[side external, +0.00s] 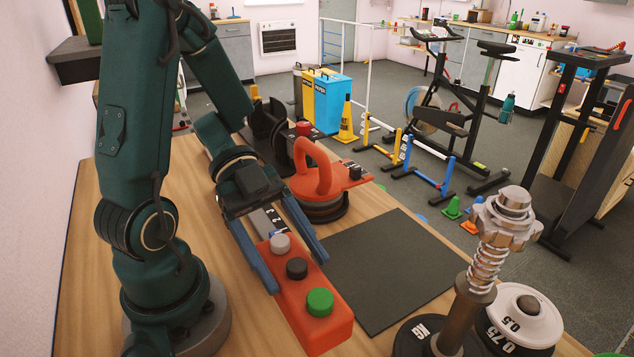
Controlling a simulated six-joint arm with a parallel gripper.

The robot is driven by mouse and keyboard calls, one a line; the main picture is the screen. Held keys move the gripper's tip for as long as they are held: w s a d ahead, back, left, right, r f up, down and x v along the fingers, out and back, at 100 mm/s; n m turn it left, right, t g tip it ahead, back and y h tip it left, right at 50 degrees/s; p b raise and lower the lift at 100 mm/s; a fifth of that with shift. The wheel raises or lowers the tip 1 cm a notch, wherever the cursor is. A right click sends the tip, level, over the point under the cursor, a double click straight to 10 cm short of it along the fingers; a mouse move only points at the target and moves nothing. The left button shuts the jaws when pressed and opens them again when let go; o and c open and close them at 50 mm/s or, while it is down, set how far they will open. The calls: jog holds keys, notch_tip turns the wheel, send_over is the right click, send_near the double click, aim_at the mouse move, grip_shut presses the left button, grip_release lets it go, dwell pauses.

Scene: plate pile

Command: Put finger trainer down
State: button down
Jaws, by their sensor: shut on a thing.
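The finger trainer appears to be the long orange-red block (293,297) with a grey, a black and a green button along its top. My gripper (297,274) has its two blue fingers shut on the block's long sides, near the end closer to my wrist. The green-button end points toward the camera. The block overlaps the left edge of the dark square mat (385,262) in the picture. I cannot tell whether its underside touches the wooden table (85,310) or hangs above it.
An orange device with a loop handle (322,165) stands behind the mat. A metal spring post (487,265) and round black and white weights (525,318) stand at the front right. The mat's visible surface is clear. Gym equipment stands on the floor beyond the table.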

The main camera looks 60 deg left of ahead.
aim_at(292, 295)
jog(key=shift+f, duration=3.75)
grip_release()
